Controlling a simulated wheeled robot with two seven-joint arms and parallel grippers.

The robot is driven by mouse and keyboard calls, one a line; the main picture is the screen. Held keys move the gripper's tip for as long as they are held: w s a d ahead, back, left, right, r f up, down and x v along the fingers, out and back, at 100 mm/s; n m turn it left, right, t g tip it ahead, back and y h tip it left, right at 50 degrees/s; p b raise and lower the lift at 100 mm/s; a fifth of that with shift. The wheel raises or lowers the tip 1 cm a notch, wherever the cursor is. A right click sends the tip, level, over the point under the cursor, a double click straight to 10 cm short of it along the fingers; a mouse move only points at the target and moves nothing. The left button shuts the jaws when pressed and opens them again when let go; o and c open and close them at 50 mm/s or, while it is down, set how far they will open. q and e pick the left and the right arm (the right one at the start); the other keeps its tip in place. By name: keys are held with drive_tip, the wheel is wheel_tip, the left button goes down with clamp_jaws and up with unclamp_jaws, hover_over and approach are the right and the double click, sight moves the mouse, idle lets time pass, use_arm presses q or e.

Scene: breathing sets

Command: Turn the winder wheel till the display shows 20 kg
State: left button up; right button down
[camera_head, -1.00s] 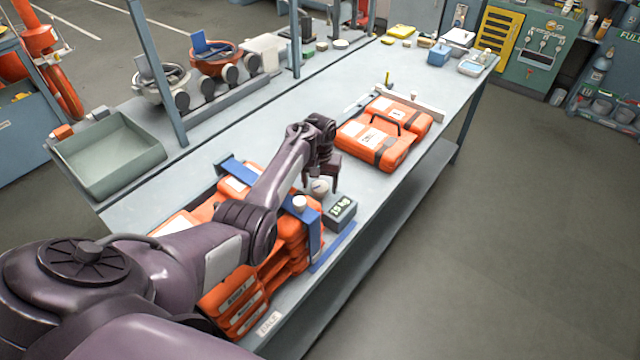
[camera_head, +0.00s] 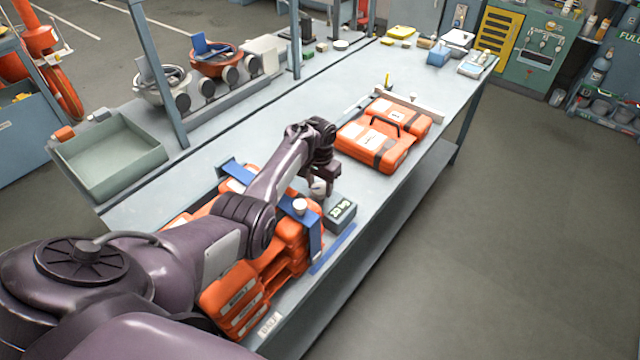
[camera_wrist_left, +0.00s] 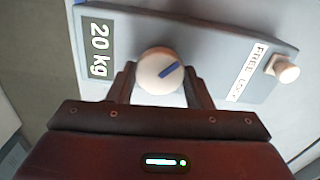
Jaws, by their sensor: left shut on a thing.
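The winder wheel (camera_wrist_left: 158,72) is a round cream knob with a blue mark, on a grey panel (camera_wrist_left: 205,35) in the left wrist view. The display (camera_wrist_left: 98,50) beside it reads 20 kg. In the head view the display box (camera_head: 341,211) stands at the front of the bench, its digits hard to read. My left gripper (camera_wrist_left: 160,80) is shut on the wheel, one finger on each side; in the head view it (camera_head: 325,190) partly hides the wheel. My right gripper is in neither view.
A white knob (camera_wrist_left: 287,71) sits by a "FREE LOCK" label on the same panel. Orange cases in a blue frame (camera_head: 315,240) lie under my left arm. More orange cases (camera_head: 375,142) lie farther along the bench. An open grey-green tray (camera_head: 110,160) is at left.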

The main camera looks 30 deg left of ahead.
sight(320, 188)
use_arm(q)
drive_tip(key=o, duration=1)
drive_tip(key=shift+r, duration=0.1)
wheel_tip(320, 188, up, 8)
drive_tip(key=shift+f+b, duration=0.15)
drive_tip(key=shift+b, duration=0.2)
drive_tip(key=shift+f, duration=0.1)
